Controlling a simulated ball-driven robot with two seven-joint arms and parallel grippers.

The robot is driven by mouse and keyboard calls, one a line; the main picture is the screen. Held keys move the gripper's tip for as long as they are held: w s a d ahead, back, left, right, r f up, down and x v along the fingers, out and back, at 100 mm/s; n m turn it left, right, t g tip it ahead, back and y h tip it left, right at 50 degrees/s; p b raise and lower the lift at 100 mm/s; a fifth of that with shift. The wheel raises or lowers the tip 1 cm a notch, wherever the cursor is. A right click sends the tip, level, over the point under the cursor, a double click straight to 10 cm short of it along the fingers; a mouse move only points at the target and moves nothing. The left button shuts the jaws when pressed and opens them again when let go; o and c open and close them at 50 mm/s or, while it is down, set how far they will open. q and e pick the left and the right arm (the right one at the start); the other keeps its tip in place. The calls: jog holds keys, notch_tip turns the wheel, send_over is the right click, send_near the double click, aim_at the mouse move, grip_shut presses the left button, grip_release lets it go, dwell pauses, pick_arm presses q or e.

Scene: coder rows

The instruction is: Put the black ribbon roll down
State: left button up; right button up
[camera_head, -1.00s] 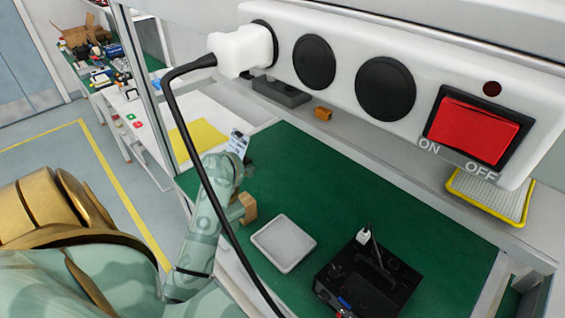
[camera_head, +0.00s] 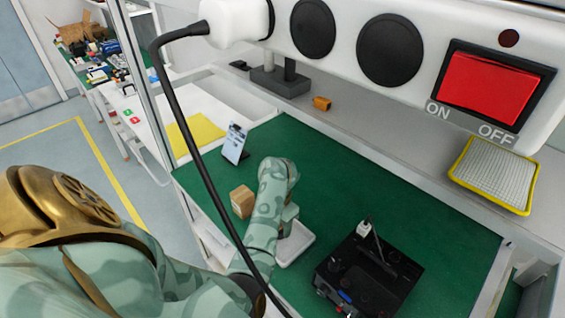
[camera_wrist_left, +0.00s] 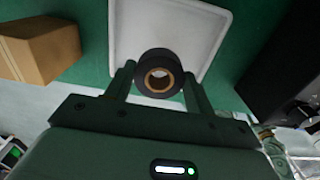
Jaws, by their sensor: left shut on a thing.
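The black ribbon roll (camera_wrist_left: 159,73) shows in the left wrist view as a dark ring with a tan core. My left gripper (camera_wrist_left: 160,80) is shut on it, one finger on each side. The roll is in front of the white tray (camera_wrist_left: 201,18); I cannot tell whether it touches the tray. In the head view my left gripper (camera_head: 287,222) is over the tray (camera_head: 296,246), and my arm hides the roll and much of the tray. My right gripper is not in view.
A cardboard box (camera_head: 242,202) stands left of my left arm. A black device (camera_head: 370,275) stands right of the tray. A phone-like card (camera_head: 235,143) stands behind the box. A power strip (camera_head: 440,70) and its black cable cross the near view.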

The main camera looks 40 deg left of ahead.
pick_arm(q)
jog(key=shift+w+d+f, duration=0.1)
jog(key=shift+w+f, duration=0.35)
jog(key=shift+f, duration=0.15)
notch_tip(320, 180, down, 3)
jog(key=shift+w+d+r+b, duration=0.1)
jog(key=shift+w+r+b, duration=0.1)
jog(key=shift+b, duration=0.5)
jog(key=shift+f, duration=0.45)
jog(key=shift+c, duration=0.3)
jog(key=o, duration=1)
jog(key=shift+c, duration=0.2)
notch_tip(320, 180, up, 12)
jog(key=p, duration=0.4)
